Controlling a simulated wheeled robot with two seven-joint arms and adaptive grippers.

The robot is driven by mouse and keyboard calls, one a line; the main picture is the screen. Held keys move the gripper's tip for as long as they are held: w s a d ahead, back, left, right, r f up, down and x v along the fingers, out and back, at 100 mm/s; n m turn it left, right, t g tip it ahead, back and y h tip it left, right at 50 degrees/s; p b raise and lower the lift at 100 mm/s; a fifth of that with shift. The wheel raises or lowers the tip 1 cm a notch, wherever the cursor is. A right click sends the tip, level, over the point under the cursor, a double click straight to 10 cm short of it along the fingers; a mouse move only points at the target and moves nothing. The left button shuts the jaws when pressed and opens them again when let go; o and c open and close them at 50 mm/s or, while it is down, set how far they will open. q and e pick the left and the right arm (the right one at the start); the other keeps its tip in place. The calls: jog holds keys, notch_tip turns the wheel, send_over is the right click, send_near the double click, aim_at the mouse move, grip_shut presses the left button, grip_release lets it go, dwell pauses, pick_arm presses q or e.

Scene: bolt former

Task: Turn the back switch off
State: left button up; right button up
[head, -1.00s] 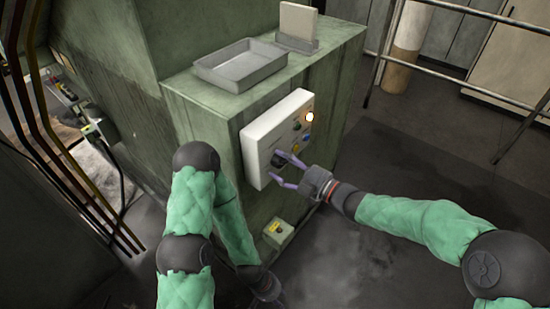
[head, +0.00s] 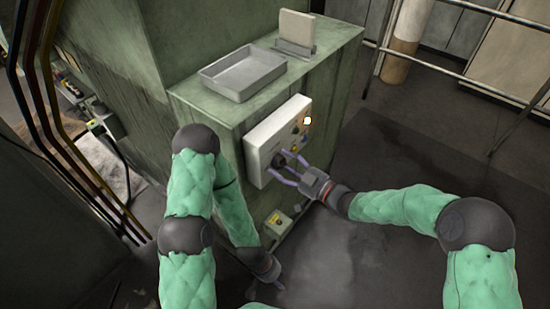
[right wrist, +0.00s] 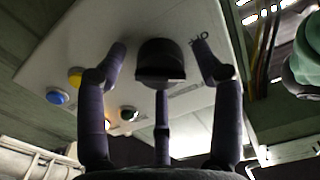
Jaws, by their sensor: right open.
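A black rotary switch knob (head: 279,160) sits on the white control panel (head: 263,133) on the side of the green machine. In the right wrist view the knob (right wrist: 160,62) stands out from the panel face, with printed marks beside it. My right gripper (head: 283,170) is open at the knob. In the right wrist view its fingers (right wrist: 160,52) stand on both sides of the knob, with a third below; I cannot tell whether they touch it. My left gripper (head: 276,275) hangs low beside the machine, away from the panel; its finger state is unclear.
The panel has a lit lamp (head: 307,121) and a blue button (right wrist: 57,96) and a yellow button (right wrist: 76,76). A grey tray (head: 243,72) lies on the machine ledge. Railings (head: 470,80) stand at right; floor there is clear.

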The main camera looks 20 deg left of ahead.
grip_shut()
jog(key=n+b, duration=0.3)
jog(key=b, duration=0.1)
jog(key=shift+n+b, duration=0.3)
jog(key=shift+n, duration=0.1)
jog(key=shift+n+b, duration=1.9)
jog(key=shift+b, duration=0.55)
